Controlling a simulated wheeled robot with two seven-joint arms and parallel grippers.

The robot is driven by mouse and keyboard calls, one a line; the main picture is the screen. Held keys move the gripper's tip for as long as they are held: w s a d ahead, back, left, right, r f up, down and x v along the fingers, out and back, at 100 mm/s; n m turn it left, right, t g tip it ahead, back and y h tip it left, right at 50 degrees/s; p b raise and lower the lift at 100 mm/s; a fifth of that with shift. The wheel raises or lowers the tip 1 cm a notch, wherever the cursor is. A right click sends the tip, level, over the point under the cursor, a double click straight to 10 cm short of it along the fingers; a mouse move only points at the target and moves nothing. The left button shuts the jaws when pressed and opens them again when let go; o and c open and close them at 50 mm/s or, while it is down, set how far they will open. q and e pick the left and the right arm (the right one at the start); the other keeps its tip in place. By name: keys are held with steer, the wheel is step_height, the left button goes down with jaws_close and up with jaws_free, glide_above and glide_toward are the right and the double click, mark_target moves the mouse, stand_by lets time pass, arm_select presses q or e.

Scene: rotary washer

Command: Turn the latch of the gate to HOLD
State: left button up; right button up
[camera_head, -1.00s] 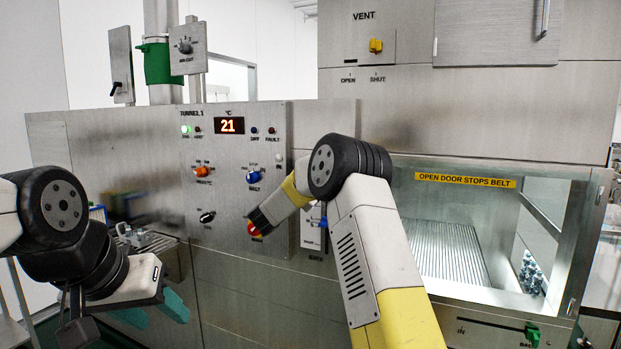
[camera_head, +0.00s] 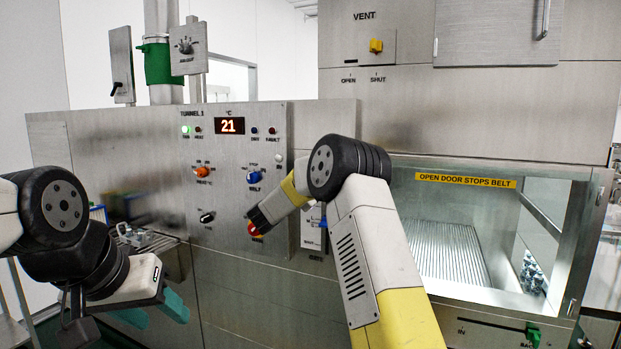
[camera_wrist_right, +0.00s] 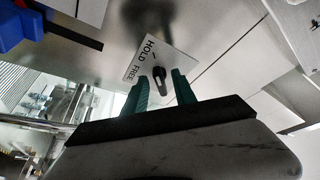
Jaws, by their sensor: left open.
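The gate latch (camera_wrist_right: 161,84), a small dark turn-knob on a white plate marked HOLD and FREE (camera_wrist_right: 140,62), shows in the right wrist view. Which mark it points at is hard to tell. My right gripper (camera_wrist_right: 159,79) is open, with one teal finger on each side of the knob and narrow gaps visible. In the head view my right arm hides this gripper and the latch cannot be made out. My left gripper (camera_head: 153,308) is open and empty at the lower left, well away from the panel.
The control panel (camera_head: 228,180) carries several knobs, a display reading 21 and a red button (camera_head: 255,229) close to my right arm. A belt opening (camera_head: 445,250) lies to the right. A blue part (camera_wrist_right: 25,22) shows near the right wrist.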

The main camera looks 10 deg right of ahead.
steer(key=v, duration=0.7)
steer(key=shift+s+a, duration=0.25)
steer(key=shift+f, duration=0.1)
step_height(320, 180, up, 9)
steer(key=a+n+t+y, duration=0.3)
steer(key=n+t+y, duration=0.2)
steer(key=n+y, duration=0.4)
steer(key=s+a+n+g+y, duration=0.25)
steer(key=s+n+y, duration=0.25)
steer(key=s+y, duration=0.4)
steer(key=s+d+f+n+g, duration=0.1)
steer(key=s+f, duration=0.4)
steer(key=s, duration=0.6)
steer(key=s+d+f+n+g, duration=0.2)
steer(key=s+f+g, duration=0.3)
steer(key=s, duration=0.6)
steer(key=s+d+f+n+g, duration=0.1)
steer(key=s+f+n+g, duration=0.2)
steer(key=s+f, duration=0.3)
steer(key=s, duration=0.5)
steer(key=shift+d+y, duration=0.3)
